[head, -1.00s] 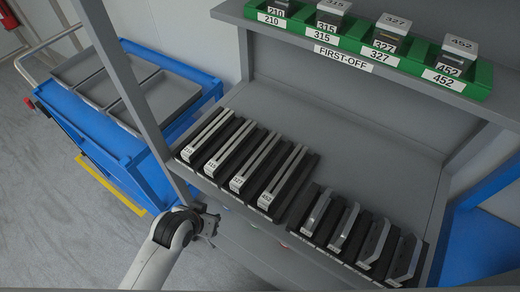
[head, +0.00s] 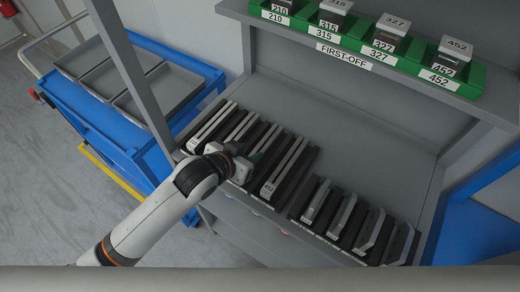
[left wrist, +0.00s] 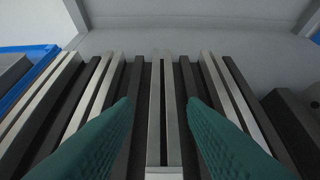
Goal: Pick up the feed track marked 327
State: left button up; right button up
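Several feed tracks, light metal bars in dark holders, stand in a row on the grey bench. The third from the left, the track marked 327 (head: 269,143), has its near end and label hidden behind my left gripper (head: 254,159). In the left wrist view this track (left wrist: 155,118) runs lengthwise between the two green fingers of my left gripper (left wrist: 158,103). The fingers are apart, one on each side of the track. I cannot see contact. My right gripper is not in view.
The neighbouring track 452 (head: 284,167) stands close on the right, with tracks 210 (head: 212,122) and 315 to the left. Dark blocks with metal plates (head: 341,216) stand further right. Green bins (head: 362,40) sit on the shelf above. A blue cart (head: 110,125) stands at left.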

aim_at(261, 148)
pick_arm(q)
jog(key=x, duration=0.3)
jog(key=p+x, duration=0.1)
jog(key=x, duration=0.3)
jog(key=shift+s+f, duration=0.1)
jog(key=shift+f, duration=0.25)
grip_shut()
jog(key=shift+r, duration=0.2)
